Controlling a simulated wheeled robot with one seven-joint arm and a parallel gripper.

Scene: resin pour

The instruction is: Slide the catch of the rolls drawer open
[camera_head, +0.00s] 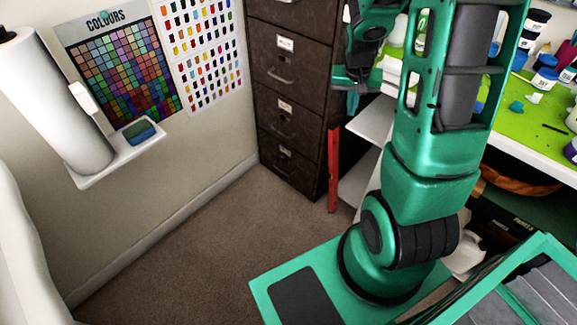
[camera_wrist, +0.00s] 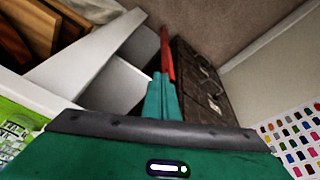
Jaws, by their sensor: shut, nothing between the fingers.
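A dark brown filing cabinet (camera_head: 291,75) with several labelled drawers stands against the wall in the head view. Its drawer fronts carry metal pull handles, and the labels are too small to read, so I cannot tell which is the rolls drawer. No catch can be made out. The cabinet (camera_wrist: 203,85) also shows in the wrist view, right of my fingers. My gripper (camera_head: 352,103) is in front of the cabinet's right side in the head view. In the wrist view my gripper's (camera_wrist: 162,82) green fingers are together and empty, pointing down toward the floor.
A red upright bar (camera_head: 333,170) stands beside the cabinet, near white shelves (camera_head: 372,118). A green-topped worktable (camera_head: 530,120) with paint pots is at right. A paper roll (camera_head: 55,100) and a small shelf (camera_head: 118,158) are on the left wall. Carpet (camera_head: 190,240) before the cabinet is clear.

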